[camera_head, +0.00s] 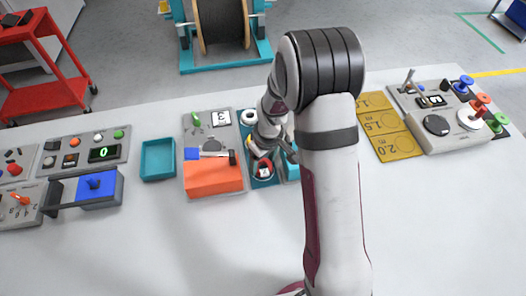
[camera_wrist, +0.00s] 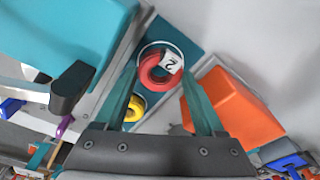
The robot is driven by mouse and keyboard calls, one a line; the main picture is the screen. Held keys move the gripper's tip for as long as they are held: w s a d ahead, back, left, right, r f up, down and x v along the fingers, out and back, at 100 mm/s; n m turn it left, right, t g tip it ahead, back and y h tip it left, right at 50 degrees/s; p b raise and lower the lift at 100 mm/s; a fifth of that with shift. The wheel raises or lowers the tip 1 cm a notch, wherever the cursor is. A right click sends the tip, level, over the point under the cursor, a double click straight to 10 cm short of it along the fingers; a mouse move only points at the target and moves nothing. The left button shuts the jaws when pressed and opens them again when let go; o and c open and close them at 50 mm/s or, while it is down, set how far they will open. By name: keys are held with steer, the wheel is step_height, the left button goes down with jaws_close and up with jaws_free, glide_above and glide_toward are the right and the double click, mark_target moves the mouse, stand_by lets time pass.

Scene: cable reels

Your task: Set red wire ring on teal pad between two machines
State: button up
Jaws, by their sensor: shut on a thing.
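The red wire ring (camera_head: 264,163) has a white label and shows in the wrist view (camera_wrist: 149,72), where the label reads 2. My gripper (camera_wrist: 160,77) is shut on it, with one finger on each side. My gripper in the head view (camera_head: 270,150) is partly hidden by my arm. The ring is over the teal pad (camera_wrist: 180,38), inside or overlapping a white circle outline. I cannot tell whether it touches the pad. The orange-fronted machine (camera_head: 213,178) stands to the left in the head view, the teal machine (camera_head: 293,168) to the right, mostly hidden.
A yellow ring (camera_wrist: 134,107) lies close to the red one. A white ring (camera_head: 249,117) sits farther back. An empty teal tray (camera_head: 158,159) is left of the orange machine. Yellow marked plates (camera_head: 384,127) and a grey control box (camera_head: 448,118) stand right. The front table is clear.

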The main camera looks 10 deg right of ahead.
steer(key=shift+f, duration=0.1)
steer(key=shift+f, duration=0.1)
steer(key=o, duration=1.5)
steer(key=shift+f, duration=0.15)
step_height(320, 180, up, 8)
steer(key=s+r+m, duration=0.3)
steer(key=s+r, duration=0.1)
steer(key=s, duration=0.4)
steer(key=s+a+r+m+g, duration=0.1)
steer(key=s+r+m, duration=0.3)
steer(key=s, duration=0.4)
steer(key=s+a+r+m+y, duration=0.1)
steer(key=s+r+m, duration=0.2)
steer(key=s, duration=0.6)
steer(key=shift+a+r+m, duration=0.2)
steer(key=shift+r+m, duration=0.2)
